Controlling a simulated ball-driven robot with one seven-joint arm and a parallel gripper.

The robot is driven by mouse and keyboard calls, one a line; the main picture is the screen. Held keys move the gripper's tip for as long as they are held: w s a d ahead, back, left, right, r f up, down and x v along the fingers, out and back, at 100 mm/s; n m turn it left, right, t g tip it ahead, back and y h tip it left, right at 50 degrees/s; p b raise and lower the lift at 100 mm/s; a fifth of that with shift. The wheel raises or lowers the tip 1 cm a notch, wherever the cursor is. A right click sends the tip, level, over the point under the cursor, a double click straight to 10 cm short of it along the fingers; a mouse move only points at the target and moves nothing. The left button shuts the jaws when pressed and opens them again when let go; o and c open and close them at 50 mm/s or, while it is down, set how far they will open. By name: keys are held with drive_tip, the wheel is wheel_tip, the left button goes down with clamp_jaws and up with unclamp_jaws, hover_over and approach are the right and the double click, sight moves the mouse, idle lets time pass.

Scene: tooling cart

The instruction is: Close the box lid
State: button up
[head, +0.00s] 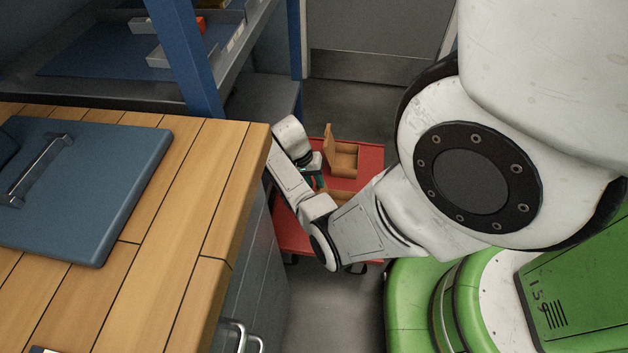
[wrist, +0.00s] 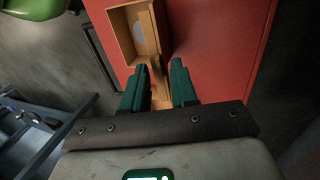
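A small wooden box (head: 344,160) stands open on the red top of a cart, with its lid (head: 329,139) raised steeply on the left side. In the wrist view the box (wrist: 121,44) is near the top, its inside visible with a pale round patch in it. My gripper (head: 318,179) is low beside the box, partly hidden by my own arm. In the wrist view my gripper (wrist: 158,85) has its two teal fingers apart. A narrow wooden piece shows between or beyond them; I cannot tell whether it is the lid or touches a finger.
The red cart top (head: 292,238) is mostly bare. Another brown wooden piece (head: 334,195) is partly hidden by my arm. A wooden workbench (head: 180,200) with a blue case (head: 110,190) stands at the left. A blue-framed shelf (head: 185,55) rises behind it.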

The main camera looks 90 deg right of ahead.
clamp_jaws()
idle(1.2)
